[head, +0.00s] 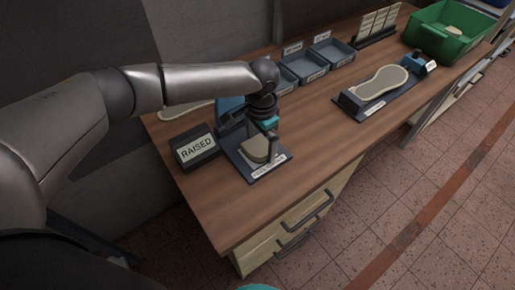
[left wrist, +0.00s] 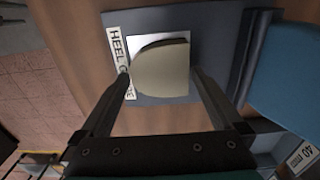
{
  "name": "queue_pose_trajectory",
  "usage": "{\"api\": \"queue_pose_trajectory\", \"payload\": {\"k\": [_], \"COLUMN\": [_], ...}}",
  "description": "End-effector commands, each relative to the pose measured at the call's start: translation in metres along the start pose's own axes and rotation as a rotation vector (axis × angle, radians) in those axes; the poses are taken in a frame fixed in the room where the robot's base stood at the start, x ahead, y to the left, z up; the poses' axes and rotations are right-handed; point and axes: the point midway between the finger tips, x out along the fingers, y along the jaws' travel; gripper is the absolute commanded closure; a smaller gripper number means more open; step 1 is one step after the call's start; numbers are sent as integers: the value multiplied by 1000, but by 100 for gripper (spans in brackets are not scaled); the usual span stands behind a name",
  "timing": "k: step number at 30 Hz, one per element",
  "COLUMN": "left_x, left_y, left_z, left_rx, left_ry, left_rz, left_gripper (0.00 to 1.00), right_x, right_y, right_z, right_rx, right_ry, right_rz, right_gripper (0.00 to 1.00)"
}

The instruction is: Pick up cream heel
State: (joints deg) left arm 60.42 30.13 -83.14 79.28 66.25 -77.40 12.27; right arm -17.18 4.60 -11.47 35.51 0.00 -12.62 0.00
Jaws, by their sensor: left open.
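The cream heel (head: 256,149) is a small rounded block on a dark blue-grey base with a white label strip, near the table's front edge. In the left wrist view the cream heel (left wrist: 162,70) sits on a white patch of the base, whose label is partly hidden. My left gripper (head: 269,141) points down at the heel. In the left wrist view the open fingers of my left gripper (left wrist: 161,76) are on either side of the heel; I cannot tell whether they touch it. My right gripper is not in view.
A black block with a "RAISED" sign (head: 195,148) stands left of the base. Blue-grey trays (head: 304,67) are behind. A shoe-shaped sole (head: 381,83) lies on a dark stand to the right, and a green crate (head: 440,42) is at the far right. The table between is clear.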

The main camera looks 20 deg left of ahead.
Motion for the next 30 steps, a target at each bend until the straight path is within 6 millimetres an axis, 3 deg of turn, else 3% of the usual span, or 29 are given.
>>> {"api": "queue_pose_trajectory", "payload": {"k": [6, 25, 30], "left_x": [0, 0, -1], "left_y": [0, 0, 0], "left_z": [0, 0, 0], "left_rx": [0, -1, -1], "left_ry": [0, 1, 1], "left_rz": [0, 0, 0], "left_gripper": [2, 73, 74], "right_x": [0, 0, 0], "right_y": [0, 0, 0], "right_z": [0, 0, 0], "right_rx": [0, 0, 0], "right_ry": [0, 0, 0], "right_rz": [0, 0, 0], "right_gripper": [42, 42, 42]}}
